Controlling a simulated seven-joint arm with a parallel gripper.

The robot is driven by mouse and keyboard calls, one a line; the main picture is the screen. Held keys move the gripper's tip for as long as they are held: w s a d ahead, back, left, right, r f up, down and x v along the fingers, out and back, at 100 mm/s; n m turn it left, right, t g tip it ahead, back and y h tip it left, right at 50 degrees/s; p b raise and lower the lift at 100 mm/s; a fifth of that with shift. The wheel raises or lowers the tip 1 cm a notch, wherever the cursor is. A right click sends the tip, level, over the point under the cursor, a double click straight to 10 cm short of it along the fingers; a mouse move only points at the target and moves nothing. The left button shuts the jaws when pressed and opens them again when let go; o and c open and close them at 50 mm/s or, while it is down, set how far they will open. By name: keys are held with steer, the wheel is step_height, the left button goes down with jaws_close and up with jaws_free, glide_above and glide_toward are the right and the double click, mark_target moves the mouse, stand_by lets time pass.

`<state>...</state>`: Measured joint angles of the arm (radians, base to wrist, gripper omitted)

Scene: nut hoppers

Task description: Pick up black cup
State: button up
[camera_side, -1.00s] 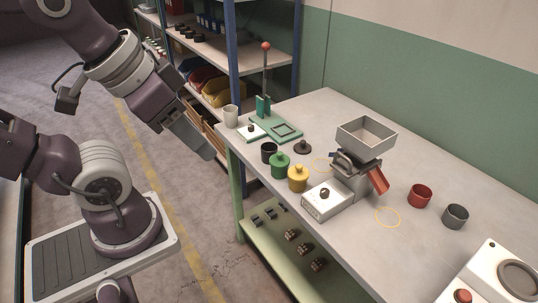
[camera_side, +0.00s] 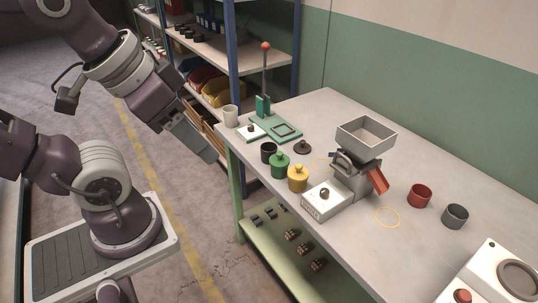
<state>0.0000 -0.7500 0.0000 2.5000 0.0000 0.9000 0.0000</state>
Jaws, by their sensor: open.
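The black cup (camera_side: 268,153) stands upright near the left front edge of the workbench, just left of a green lidded jar. Its dark open top faces up. My gripper (camera_side: 208,156) hangs to the left of the bench, over the floor side, apart from the cup. The gripper is open and holds nothing that I can see; its fingers are seen from the side and hard to separate.
A green jar (camera_side: 280,166) and yellow jar (camera_side: 298,179) stand close right of the cup. A dark knob-topped disc (camera_side: 303,147) lies behind. A green lever press (camera_side: 276,125), a white cup (camera_side: 230,116) and a hopper machine (camera_side: 354,176) surround it. A red cup (camera_side: 419,195) and grey cup (camera_side: 455,216) stand right.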

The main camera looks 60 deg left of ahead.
steer(key=w+d+r+n+g+h, duration=0.2)
steer(key=w+d+r+n+h, duration=0.25)
steer(key=w+n, duration=0.2)
steer(key=n+t, duration=1.1)
steer(key=n, duration=1.4)
glide_above(269, 153)
steer(key=s, duration=0.5)
steer(key=a+f+n+t+y, duration=0.1)
steer(key=a+f, duration=0.1)
steer(key=f, duration=1.6)
steer(key=a+f+n+y, duration=0.1)
steer(key=a+f, duration=0.1)
steer(key=f, duration=1.6)
steer(key=shift+h, duration=0.25)
steer(key=x, duration=0.6)
steer(key=shift+d, duration=0.25)
steer(key=shift+w, duration=0.4)
steer(key=c, duration=1.1)
